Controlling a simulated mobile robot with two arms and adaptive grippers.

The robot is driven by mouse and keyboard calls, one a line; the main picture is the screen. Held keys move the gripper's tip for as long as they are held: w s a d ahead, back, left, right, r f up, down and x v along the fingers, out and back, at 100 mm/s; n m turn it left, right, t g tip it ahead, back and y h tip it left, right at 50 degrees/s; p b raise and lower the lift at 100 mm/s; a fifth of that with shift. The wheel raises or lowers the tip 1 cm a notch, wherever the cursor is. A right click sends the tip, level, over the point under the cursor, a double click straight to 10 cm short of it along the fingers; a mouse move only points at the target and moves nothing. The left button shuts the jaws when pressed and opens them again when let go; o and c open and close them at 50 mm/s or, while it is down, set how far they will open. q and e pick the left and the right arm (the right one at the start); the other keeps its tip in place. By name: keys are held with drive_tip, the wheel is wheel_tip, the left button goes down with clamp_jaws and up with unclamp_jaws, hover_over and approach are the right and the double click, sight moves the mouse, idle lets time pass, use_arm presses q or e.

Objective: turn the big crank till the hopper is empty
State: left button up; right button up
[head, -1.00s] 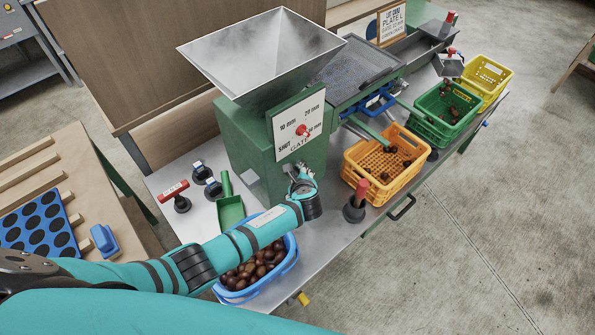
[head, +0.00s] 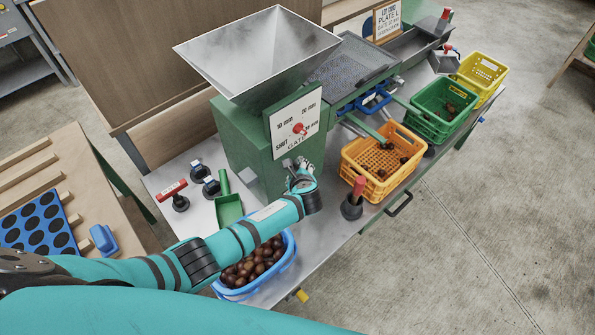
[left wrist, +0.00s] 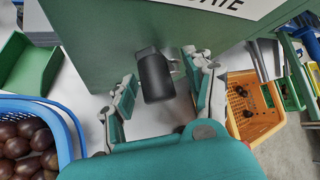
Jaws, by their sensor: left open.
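The grey metal hopper (head: 258,55) sits on the green machine body (head: 240,150). Its visible inner walls look bare; I cannot see down its throat. My left gripper (head: 298,175) is low at the machine's front, under the gate plate. In the left wrist view my left gripper (left wrist: 158,95) is open, its fingers on either side of a black cylindrical grip (left wrist: 155,75), which looks like the crank's handle. I cannot tell whether the fingers touch it. The crank's arm is mostly hidden in the head view. My right gripper is not in view.
A blue basket (head: 285,262) of chestnuts stands under my left forearm. Orange (head: 350,165), green (head: 420,122) and yellow (head: 500,82) crates line the right, with some chestnuts inside the orange and green ones.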

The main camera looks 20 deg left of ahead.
use_arm(q)
drive_tip(key=v, duration=1.2)
